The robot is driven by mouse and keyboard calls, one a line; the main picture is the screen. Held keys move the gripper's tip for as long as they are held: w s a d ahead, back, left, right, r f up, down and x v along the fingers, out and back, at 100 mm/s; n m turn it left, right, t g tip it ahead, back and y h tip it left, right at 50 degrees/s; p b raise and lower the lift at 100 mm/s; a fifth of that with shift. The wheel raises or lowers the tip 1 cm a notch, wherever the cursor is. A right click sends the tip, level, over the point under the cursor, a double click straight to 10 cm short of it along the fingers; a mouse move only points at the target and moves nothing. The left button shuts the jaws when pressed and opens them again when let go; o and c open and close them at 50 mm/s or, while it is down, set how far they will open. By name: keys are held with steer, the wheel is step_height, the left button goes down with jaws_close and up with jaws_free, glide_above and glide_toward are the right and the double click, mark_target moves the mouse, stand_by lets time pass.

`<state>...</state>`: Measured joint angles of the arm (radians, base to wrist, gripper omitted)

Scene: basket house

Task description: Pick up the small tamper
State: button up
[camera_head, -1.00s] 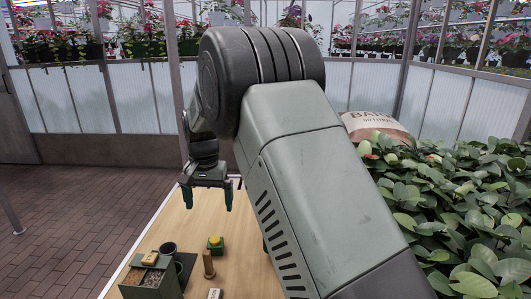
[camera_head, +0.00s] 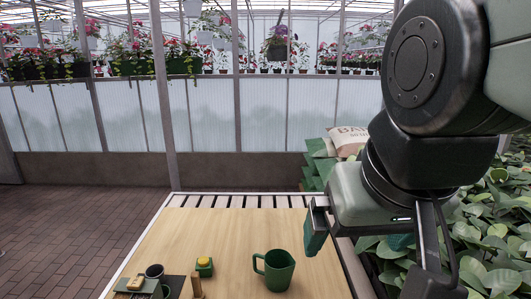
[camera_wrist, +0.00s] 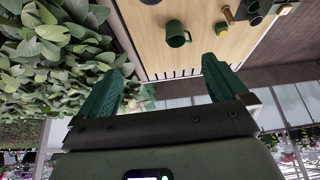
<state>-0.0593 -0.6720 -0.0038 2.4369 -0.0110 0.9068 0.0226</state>
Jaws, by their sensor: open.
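A small wooden piece (camera_head: 197,286), which looks like the small tamper, stands upright on the table (camera_head: 225,230) near the bottom edge of the head view. It also shows near the top of the wrist view (camera_wrist: 228,14). My gripper (camera_head: 358,240) is open and empty, up over the right side of the table, right of the wooden piece and well apart from it. Its two green fingers are spread in the wrist view (camera_wrist: 160,68). The wooden piece's lower end is cut off by the head view's edge.
A green jug (camera_head: 278,270) stands between the wooden piece and my gripper. A green block with a yellow top (camera_head: 204,267), a dark cup (camera_head: 154,271) and a green box (camera_head: 135,286) are near the wooden piece. Leafy plants (camera_head: 490,235) border the right side.

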steer(key=shift+s+d+f, duration=0.15)
steer(key=shift+s+f, duration=0.1)
steer(key=shift+s, duration=0.2)
steer(key=shift+s+d+f, duration=0.15)
steer(key=shift+s+f, duration=0.05)
steer(key=shift+s, duration=0.25)
steer(key=c, duration=0.9)
steer(key=shift+w, duration=0.1)
steer(key=w+a+f+m+g+y, duration=0.3)
steer(key=w+a+f, duration=0.3)
steer(key=w, duration=0.4)
steer(key=w+a+f+m+g+y, duration=0.3)
steer(key=w+a+f+m, duration=0.15)
steer(key=w+a, duration=0.4)
steer(key=m+y, duration=0.7)
steer(key=m, duration=0.4)
glide_above(193, 295)
steer(key=shift+t, duration=0.3)
step_height(193, 295, down, 30)
steer(key=shift+w, duration=0.1)
